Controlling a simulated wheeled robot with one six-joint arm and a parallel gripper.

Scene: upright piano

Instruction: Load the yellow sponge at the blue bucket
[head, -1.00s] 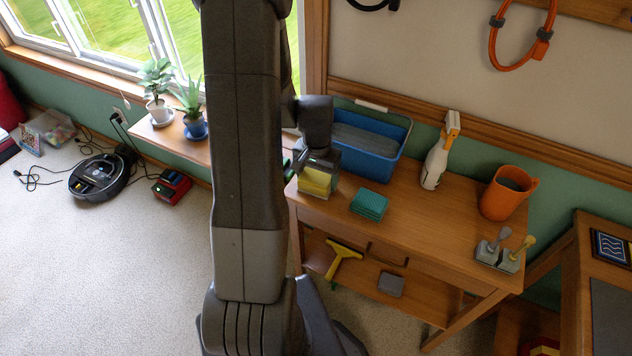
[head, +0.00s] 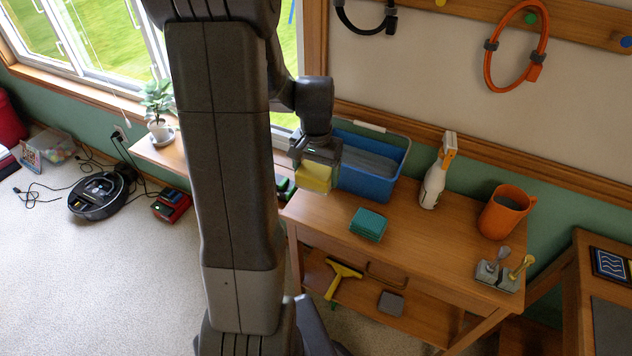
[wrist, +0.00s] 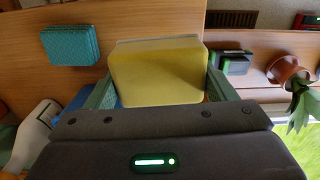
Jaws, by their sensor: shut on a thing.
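The yellow sponge (head: 314,177) is held in my gripper (head: 316,172), above the left end of the wooden table. In the wrist view the yellow sponge (wrist: 158,72) sits between the two green-grey fingers, which are shut on its sides. The blue bucket (head: 368,178) stands on the table just right of and behind the sponge, with a grey interior and a pale handle. The sponge is apart from the bucket's inside. In the wrist view only a blue part of the bucket (wrist: 80,97) shows at the left, mostly hidden by my gripper.
A teal sponge stack (head: 368,224) lies in front of the bucket. A white spray bottle (head: 436,180), an orange pitcher (head: 503,213) and a small grey holder (head: 498,276) stand to the right. A yellow squeegee (head: 342,274) is on the lower shelf. The table's middle is clear.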

